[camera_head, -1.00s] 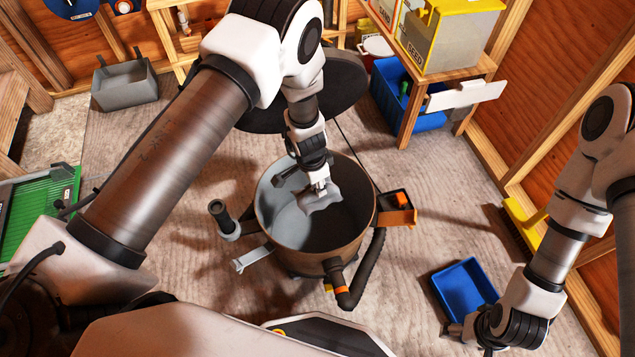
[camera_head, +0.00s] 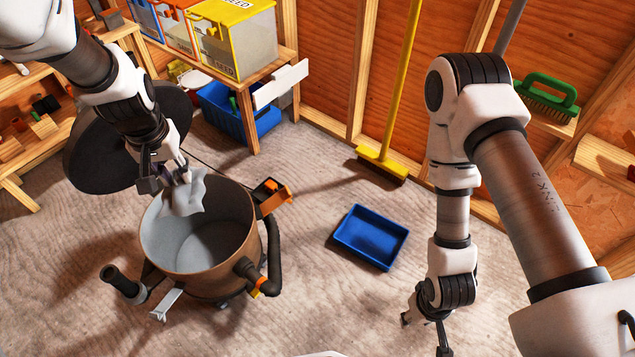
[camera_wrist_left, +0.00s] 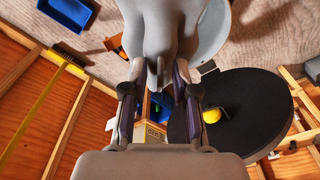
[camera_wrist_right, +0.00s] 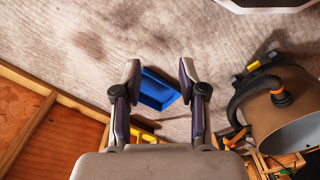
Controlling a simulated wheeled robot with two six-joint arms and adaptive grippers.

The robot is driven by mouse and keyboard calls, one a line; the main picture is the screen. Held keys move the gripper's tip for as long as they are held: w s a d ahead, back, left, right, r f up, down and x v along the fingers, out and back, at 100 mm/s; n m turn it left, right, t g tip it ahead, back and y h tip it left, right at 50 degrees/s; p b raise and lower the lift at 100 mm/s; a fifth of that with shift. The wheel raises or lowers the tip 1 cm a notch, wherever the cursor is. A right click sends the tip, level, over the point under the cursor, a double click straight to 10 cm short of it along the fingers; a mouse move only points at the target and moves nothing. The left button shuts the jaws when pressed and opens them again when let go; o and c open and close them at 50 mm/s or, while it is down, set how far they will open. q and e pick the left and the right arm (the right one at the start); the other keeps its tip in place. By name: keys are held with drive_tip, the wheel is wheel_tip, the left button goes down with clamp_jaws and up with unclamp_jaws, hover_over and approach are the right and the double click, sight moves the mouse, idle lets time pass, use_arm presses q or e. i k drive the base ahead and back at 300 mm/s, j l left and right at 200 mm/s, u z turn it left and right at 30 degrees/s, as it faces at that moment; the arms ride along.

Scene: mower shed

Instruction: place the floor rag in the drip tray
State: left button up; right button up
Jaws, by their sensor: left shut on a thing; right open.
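My left gripper (camera_head: 172,178) is shut on the floor rag (camera_head: 186,194), a crumpled light grey cloth, and holds it hanging over the near-open top of the round bin. The rag also fills the top of the left wrist view (camera_wrist_left: 165,30) between the fingers. The drip tray (camera_head: 371,237) is a shallow blue tray, empty, on the floor right of the bin. It shows in the right wrist view (camera_wrist_right: 158,90) beyond the fingers and at the top left of the left wrist view (camera_wrist_left: 68,14). My right gripper (camera_wrist_right: 158,80) is open and empty.
The round bin (camera_head: 255,235) with a hose and side fittings stands left of the tray. Its dark lid (camera_head: 95,160) is behind it. A yellow broom (camera_head: 383,160) leans at the back wall. A blue crate (camera_head: 222,105) sits under the shelf. Floor around the tray is clear.

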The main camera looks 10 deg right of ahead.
sight(377, 243)
drive_tip(key=i+z, duration=0.15)
drive_tip(key=z, duration=0.25)
drive_tip(key=i+j+z, duration=0.1)
drive_tip(key=z, duration=0.3)
drive_tip(key=i+j+z, duration=0.15)
drive_tip(key=z, duration=0.3)
drive_tip(key=i+j+z, duration=0.1)
drive_tip(key=z, duration=0.3)
drive_tip(key=j+z, duration=0.25)
drive_tip(key=z, duration=0.15)
drive_tip(key=i+j, duration=0.05)
